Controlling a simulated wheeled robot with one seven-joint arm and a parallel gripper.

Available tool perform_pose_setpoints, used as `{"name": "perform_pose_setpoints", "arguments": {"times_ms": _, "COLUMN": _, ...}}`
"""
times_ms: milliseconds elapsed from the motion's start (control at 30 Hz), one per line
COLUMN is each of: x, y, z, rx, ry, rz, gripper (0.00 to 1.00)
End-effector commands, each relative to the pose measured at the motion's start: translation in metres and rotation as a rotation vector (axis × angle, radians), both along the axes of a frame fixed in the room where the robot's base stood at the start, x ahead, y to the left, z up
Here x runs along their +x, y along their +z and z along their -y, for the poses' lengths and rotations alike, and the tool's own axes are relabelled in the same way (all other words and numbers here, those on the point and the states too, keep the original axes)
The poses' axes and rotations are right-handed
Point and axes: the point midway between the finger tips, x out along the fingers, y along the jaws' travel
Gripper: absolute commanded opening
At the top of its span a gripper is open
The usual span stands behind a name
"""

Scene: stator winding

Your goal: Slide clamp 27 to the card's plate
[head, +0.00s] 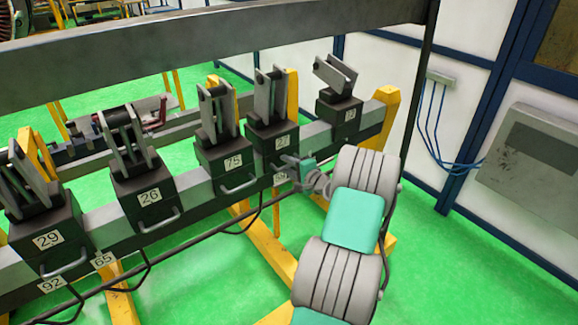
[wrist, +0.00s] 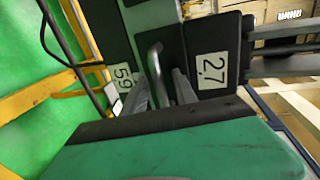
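Clamp 27 (head: 272,140) is a dark block with upright grey jaws, seated on the grey rail (head: 190,190). Its number label (wrist: 211,70) and its bar handle (wrist: 155,62) show in the wrist view. My gripper (wrist: 161,88) is at the front of this clamp, with one finger on each side of the handle and gaps visible, so it looks open. In the head view my gripper (head: 293,161) partly covers the handle. Plate 59 (wrist: 123,77) is on the rail just below clamp 27. Plates 65 (head: 104,260) and 92 (head: 51,285) are further left. I cannot make out a card.
Clamp 75 (head: 224,150) stands close to the left of clamp 27. Clamps 26 (head: 148,188) and 29 (head: 45,228) are further left. Another clamp (head: 340,108) stands at the right, its number unclear. Bare rail shows between clamps. A dark beam (head: 200,32) crosses above.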

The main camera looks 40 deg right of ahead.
Motion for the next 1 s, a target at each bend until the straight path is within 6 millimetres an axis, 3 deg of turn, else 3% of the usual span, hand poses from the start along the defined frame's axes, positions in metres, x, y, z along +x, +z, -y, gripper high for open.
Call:
{"name": "perform_pose_setpoints", "arguments": {"times_ms": 167, "x": -0.007, "y": 0.001, "z": 0.001, "rx": 0.0, "ry": -0.003, "rz": 0.0, "gripper": 0.34}}
{"name": "perform_pose_setpoints", "arguments": {"times_ms": 533, "x": -0.071, "y": 0.014, "z": -0.008, "rx": 0.0, "ry": -0.003, "rz": 0.0, "gripper": 0.34}}
{"name": "perform_pose_setpoints", "arguments": {"times_ms": 900, "x": -0.077, "y": 0.015, "z": -0.01, "rx": -0.008, "ry": 0.004, "rz": -0.005, "gripper": 0.34}}
{"name": "perform_pose_setpoints", "arguments": {"times_ms": 1000, "x": -0.08, "y": -0.002, "z": -0.02, "rx": -0.071, "ry": 0.062, "rz": -0.076, "gripper": 0.34}}
